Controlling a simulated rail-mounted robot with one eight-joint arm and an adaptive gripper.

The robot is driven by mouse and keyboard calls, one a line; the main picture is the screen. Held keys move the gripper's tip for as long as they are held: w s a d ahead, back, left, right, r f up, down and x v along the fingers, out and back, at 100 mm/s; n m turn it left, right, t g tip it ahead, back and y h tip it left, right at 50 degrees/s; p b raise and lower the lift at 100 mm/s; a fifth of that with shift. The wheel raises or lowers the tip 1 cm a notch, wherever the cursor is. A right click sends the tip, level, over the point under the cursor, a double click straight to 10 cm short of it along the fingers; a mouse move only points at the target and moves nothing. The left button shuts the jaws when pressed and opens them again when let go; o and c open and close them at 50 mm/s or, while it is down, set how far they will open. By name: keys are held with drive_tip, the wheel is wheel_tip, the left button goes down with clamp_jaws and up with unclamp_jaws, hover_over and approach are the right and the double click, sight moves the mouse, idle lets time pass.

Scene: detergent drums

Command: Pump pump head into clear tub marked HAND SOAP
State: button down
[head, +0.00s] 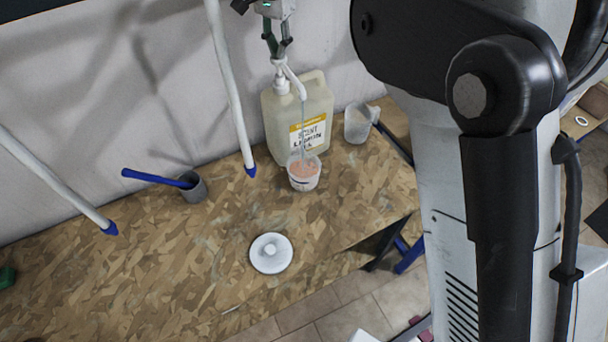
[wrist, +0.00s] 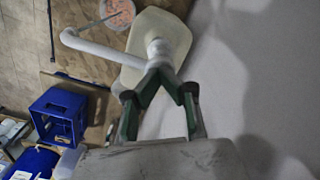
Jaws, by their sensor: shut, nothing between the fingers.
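A pale jug (head: 318,100) with a yellow and white label stands upright at the wall side of the table. Its white pump head (head: 281,78) is on top, with the spout reaching right. It also shows in the wrist view (wrist: 158,48). A thin bluish stream runs from the spout down to a clear tub (head: 304,184) holding pinkish contents. The tub's marking is too small to read. It also shows in the wrist view (wrist: 117,14). My gripper (head: 279,56) is shut and empty, its fingertips at the top of the pump head; contact is hard to tell.
A clear pitcher (head: 357,124) stands right of the jug. A grey cup with a blue handle (head: 196,188) is at left. A white round lid (head: 270,254) lies near the front edge. White poles with blue tips cross the left. Left table area is mostly clear.

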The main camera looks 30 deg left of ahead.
drive_tip(key=shift+f+b, duration=0.75)
drive_tip(key=shift+f, duration=0.7)
drive_tip(key=shift+r, duration=0.25)
drive_tip(key=shift+r+p, duration=1.65)
drive_tip(key=shift+r, duration=1.45)
wheel_tip(320, 180, up, 6)
drive_tip(key=p, duration=0.3)
